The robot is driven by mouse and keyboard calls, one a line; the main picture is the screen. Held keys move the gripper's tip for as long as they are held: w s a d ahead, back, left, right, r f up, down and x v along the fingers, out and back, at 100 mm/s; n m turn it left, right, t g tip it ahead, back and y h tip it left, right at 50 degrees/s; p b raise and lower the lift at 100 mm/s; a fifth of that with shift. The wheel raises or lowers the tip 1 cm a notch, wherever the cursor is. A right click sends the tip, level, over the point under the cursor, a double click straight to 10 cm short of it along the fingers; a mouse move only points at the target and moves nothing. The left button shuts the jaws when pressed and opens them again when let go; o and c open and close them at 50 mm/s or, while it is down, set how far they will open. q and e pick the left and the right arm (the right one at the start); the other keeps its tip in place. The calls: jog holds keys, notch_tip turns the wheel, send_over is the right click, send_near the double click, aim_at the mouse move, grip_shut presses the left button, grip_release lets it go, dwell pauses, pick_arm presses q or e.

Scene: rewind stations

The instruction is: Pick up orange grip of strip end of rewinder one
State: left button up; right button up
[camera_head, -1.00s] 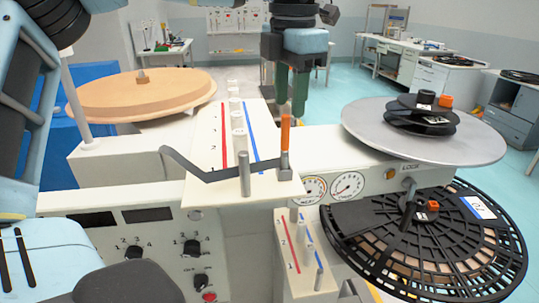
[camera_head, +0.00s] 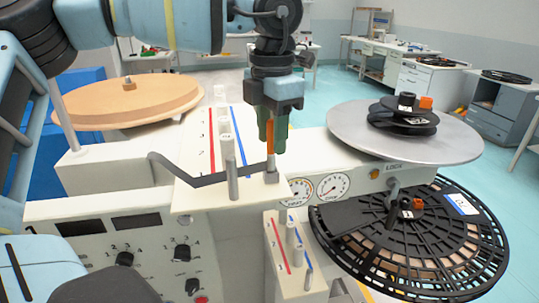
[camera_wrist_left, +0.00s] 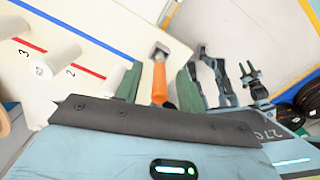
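The orange grip (camera_head: 270,137) of the strip end stands upright at the right end of the dark bent strip (camera_head: 205,181), on the white rewinder top. My left gripper (camera_head: 272,140) comes down from above with its green fingers around the grip. In the left wrist view the orange grip (camera_wrist_left: 159,82) lies between the two green fingers (camera_wrist_left: 160,85), with gaps on both sides, so the gripper is open. My right gripper is not in view.
White guide posts (camera_head: 218,95) stand behind the strip, by red and blue lines. A grey disc (camera_head: 350,133) with black spools stands to the right, above a black slotted reel (camera_head: 465,252). A tan disc (camera_head: 90,110) lies at the left.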

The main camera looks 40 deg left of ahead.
aim_at(271, 152)
pick_arm(q)
jog(key=shift+f, duration=1.2)
jog(key=shift+c, duration=0.5)
grip_shut()
jog(key=shift+r, duration=0.1)
